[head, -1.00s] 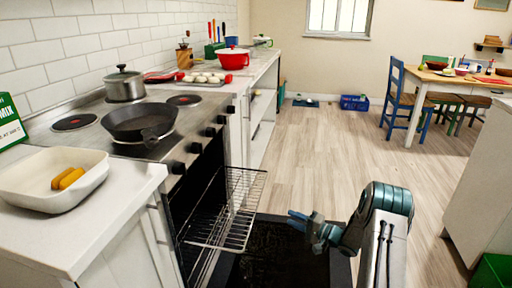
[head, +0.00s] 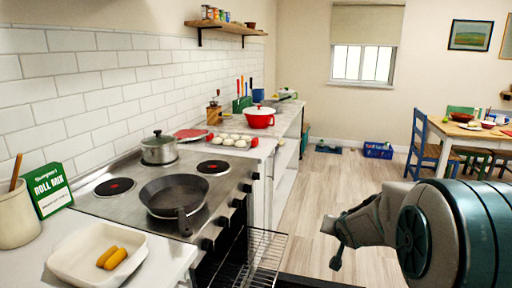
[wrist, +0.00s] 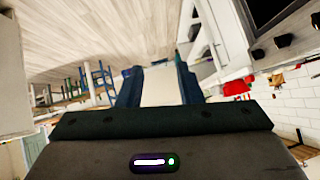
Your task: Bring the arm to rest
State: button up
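My arm reaches in from the right of the head view, raised in front of the wooden floor. My gripper (head: 337,244) is at its left end, to the right of the pulled-out oven rack and apart from it. The wrist view shows my gripper (wrist: 160,84) with its two dark blue fingers spread and nothing between them.
The oven rack (head: 265,262) sticks out below the stove, and part of the open oven door (head: 315,283) shows at the bottom edge. A black pan (head: 178,192) and a steel pot (head: 159,150) stand on the stove. Open floor (head: 330,185) lies toward the table.

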jog(key=s+a+r+n+g+p, duration=0.1)
jog(key=s+a+r+g+p, duration=0.1)
jog(key=s, duration=0.8)
jog(key=s+a+r+n+g+p, duration=0.2)
jog(key=s+r, duration=0.3)
jog(key=s, duration=0.4)
jog(key=s+a+r+n+g+y+p, duration=0.1)
jog(key=s+a+r+g+p, duration=0.2)
jog(key=s, duration=0.7)
jog(key=shift+s+a+r+p, duration=0.4)
jog(key=shift+a+p, duration=0.25)
jog(key=shift+p, duration=0.15)
